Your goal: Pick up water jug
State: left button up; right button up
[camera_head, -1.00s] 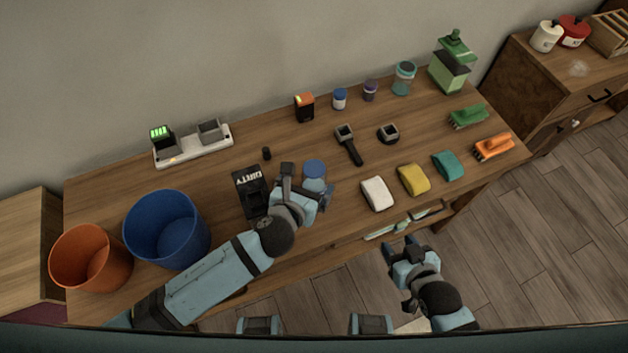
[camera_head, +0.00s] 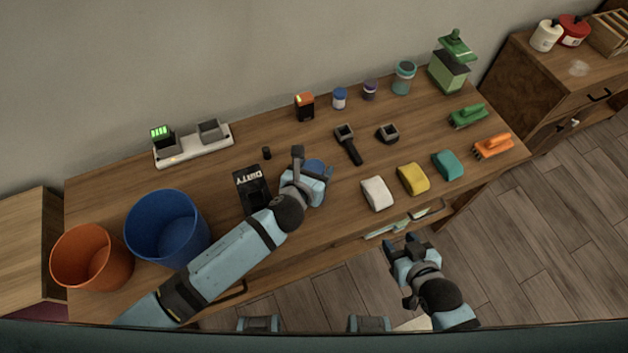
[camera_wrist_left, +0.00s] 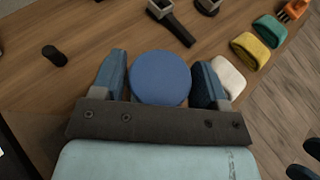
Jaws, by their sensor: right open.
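The water jug shows as a round blue lid (camera_head: 315,167) on the table, its body mostly hidden by my left gripper. In the left wrist view the lid (camera_wrist_left: 160,78) sits between the two fingers of my left gripper (camera_wrist_left: 160,85). The fingers are close to the lid on both sides; whether they press on the jug I cannot tell. In the head view my left gripper (camera_head: 312,172) is at the jug. My right gripper (camera_head: 404,248) is open and empty, off the table's front edge.
White (camera_head: 377,194), yellow (camera_head: 413,179) and teal (camera_head: 447,165) sponges lie to the right. Blue (camera_head: 166,230) and orange (camera_head: 91,258) bins stand at the left end. A small black cylinder (camera_head: 266,153) stands behind.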

pick_arm(q)
jog(key=c, duration=0.5)
jog(key=shift+o, duration=0.2)
jog(key=shift+r, duration=0.15)
